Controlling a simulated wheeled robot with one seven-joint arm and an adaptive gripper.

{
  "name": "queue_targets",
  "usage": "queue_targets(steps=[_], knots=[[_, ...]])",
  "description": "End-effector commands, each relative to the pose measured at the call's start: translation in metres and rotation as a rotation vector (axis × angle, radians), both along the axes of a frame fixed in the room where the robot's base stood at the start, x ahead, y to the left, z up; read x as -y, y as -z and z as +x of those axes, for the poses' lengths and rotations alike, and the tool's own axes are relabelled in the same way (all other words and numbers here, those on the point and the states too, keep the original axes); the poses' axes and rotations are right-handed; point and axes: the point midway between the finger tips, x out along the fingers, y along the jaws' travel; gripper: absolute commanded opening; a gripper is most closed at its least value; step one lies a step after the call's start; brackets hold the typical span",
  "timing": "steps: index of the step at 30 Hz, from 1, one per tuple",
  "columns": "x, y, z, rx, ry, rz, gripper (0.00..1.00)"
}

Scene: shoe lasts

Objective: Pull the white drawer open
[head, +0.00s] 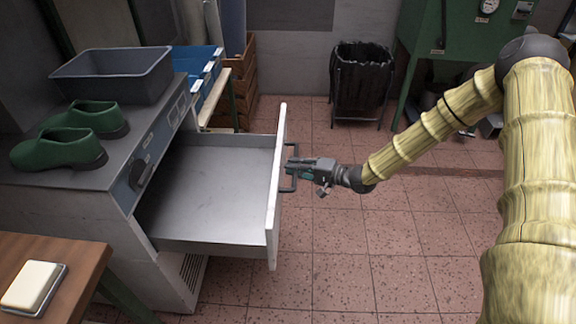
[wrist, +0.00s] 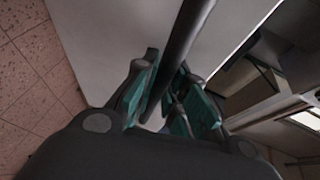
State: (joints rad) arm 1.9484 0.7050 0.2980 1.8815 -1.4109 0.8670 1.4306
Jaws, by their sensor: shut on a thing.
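The white drawer (head: 274,185) stands pulled well out of the grey cabinet (head: 120,180), and its empty grey inside shows. A dark bar handle (head: 289,181) is on its front. My gripper (head: 297,172) is at the handle and shut on it. In the wrist view the dark handle bar (wrist: 188,40) runs between the teal finger pads of my gripper (wrist: 168,105), with the pale drawer front (wrist: 110,40) behind it.
Green shoes (head: 75,135) and a grey bin (head: 112,75) stand on the cabinet top. A wooden table (head: 75,258) with a white block on a small dish (head: 33,287) is at lower left. A black bin (head: 360,80) stands at the back. The tiled floor right of the drawer is clear.

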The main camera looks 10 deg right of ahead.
Motion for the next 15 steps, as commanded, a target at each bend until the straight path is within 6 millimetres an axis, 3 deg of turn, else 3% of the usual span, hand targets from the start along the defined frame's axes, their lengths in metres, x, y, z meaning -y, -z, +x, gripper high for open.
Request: queue_targets(steps=[9, 10, 12, 15], knots=[[0.0006, 0.0009, -0.0004, -0.001, 0.0, -0.001, 0.0], [0.0006, 0.0009, -0.0004, -0.001, 0.0, -0.001, 0.19], [0.0005, 0.0008, -0.0004, -0.001, 0.0, -0.001, 0.31], [0.0004, 0.0006, -0.0002, -0.001, 0.0, -0.001, 0.35]])
